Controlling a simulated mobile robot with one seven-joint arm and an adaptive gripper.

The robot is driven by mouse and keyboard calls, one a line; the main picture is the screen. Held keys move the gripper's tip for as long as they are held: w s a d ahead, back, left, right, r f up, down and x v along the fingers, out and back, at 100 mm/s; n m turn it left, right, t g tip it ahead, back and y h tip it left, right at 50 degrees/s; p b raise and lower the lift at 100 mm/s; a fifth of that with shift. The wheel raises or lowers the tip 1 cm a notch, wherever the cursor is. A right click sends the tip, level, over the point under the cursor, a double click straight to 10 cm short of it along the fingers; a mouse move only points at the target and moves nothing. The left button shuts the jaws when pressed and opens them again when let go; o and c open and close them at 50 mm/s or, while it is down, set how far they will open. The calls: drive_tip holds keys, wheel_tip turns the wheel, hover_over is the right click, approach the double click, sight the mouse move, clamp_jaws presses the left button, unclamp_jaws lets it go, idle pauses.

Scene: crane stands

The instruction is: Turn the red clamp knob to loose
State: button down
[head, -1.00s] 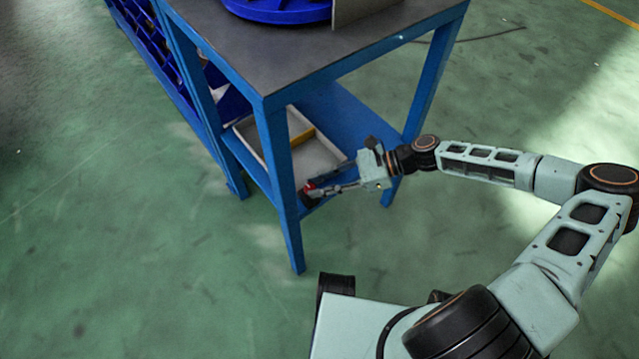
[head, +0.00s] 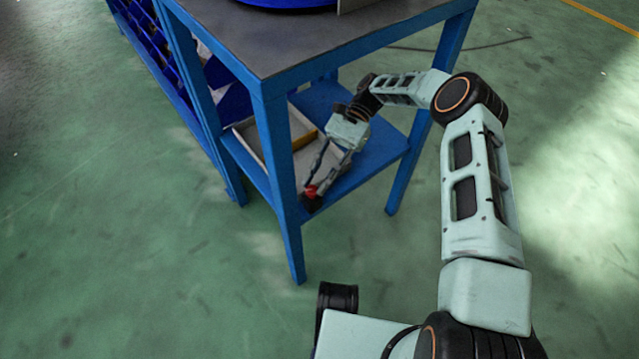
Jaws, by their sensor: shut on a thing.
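The red clamp knob (head: 310,191) shows as a small red piece on a dark clamp body (head: 312,203), low at the front corner of the blue stand's lower shelf, just right of the front leg. My gripper (head: 314,187) reaches down to it from the upper right, with its fingers shut on the knob. The fingers cover part of the knob, and its exact turn angle is too small to tell.
The blue stand (head: 277,165) has a grey top and a front leg close left of my gripper. A grey tray (head: 248,146) with a yellow-brown divider (head: 303,139) lies on the lower shelf (head: 385,147). Blue bins (head: 150,45) stand at the back left. Green floor is free at left and right.

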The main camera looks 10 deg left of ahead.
drive_tip(key=shift+w+a+n+g+h, duration=0.1)
drive_tip(key=shift+a+n+g+h, duration=0.05)
drive_tip(key=shift+n+h, duration=0.5)
drive_tip(key=shift+a+n+g+h, duration=0.15)
drive_tip(key=shift+n+h, duration=0.4)
drive_tip(key=shift+h, duration=0.2)
drive_tip(key=shift+f, duration=0.1)
drive_tip(key=c, duration=1.7)
unclamp_jaws()
drive_tip(key=shift+h, duration=0.3)
drive_tip(key=shift+o, duration=0.2)
drive_tip(key=shift+d, duration=0.1)
